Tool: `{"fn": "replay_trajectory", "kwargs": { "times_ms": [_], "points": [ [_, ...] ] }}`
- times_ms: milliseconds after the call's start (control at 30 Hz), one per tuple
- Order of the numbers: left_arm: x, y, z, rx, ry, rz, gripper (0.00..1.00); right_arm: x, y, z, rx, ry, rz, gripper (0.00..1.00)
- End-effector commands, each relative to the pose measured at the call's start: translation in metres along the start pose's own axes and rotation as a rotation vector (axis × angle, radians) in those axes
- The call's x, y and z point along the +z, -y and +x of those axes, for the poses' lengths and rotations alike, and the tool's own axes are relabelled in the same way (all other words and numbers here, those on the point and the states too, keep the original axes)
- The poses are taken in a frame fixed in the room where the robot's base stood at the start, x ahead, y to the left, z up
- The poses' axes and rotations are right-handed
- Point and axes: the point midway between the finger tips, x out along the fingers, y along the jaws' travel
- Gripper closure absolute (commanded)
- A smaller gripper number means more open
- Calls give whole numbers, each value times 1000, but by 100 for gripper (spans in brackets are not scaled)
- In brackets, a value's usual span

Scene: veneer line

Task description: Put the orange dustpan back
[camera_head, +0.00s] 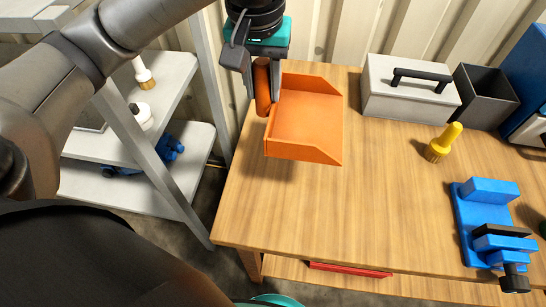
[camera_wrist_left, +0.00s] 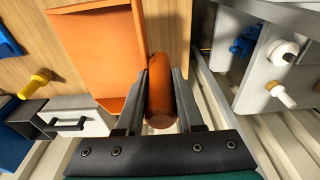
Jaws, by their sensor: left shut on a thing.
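The orange dustpan (camera_head: 305,120) has a wide flat pan and a darker brown-orange handle (camera_head: 262,85). My left gripper (camera_head: 256,98) is shut on the handle, near the back left corner of the wooden workbench (camera_head: 370,210). The pan extends to the right of the gripper, over the bench top. A shadow shows below it, so it appears held a little above the wood. In the left wrist view the handle (camera_wrist_left: 160,95) sits between the two fingers, and the pan (camera_wrist_left: 100,50) lies to the left. My right gripper is not in view.
A grey toolbox (camera_head: 408,90), a dark open bin (camera_head: 485,95), a yellow-handled brush (camera_head: 443,143) and a blue vise (camera_head: 485,220) stand on the bench. A grey shelf unit (camera_head: 150,180) with several items is at left. The bench's front middle is clear.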

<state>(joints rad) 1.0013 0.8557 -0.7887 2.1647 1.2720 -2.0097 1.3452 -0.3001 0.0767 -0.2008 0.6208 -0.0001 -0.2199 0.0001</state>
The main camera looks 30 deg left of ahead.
Motion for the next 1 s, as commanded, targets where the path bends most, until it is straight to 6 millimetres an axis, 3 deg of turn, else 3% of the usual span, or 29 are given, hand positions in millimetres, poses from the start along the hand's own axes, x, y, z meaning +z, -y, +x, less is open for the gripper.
{"fn": "replay_trajectory", "kwargs": {
  "times_ms": [100,400,667,900,1000],
  "points": [
    [7,0,38,0,7,1,100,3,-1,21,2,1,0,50],
    [17,0,109,-1,3,1,100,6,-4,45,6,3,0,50],
    [20,0,132,0,2,1,100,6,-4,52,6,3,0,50],
    [27,0,174,-1,2,0,100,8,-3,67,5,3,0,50],
    [28,0,183,-1,1,1,100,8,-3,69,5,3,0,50]
  ]
}}
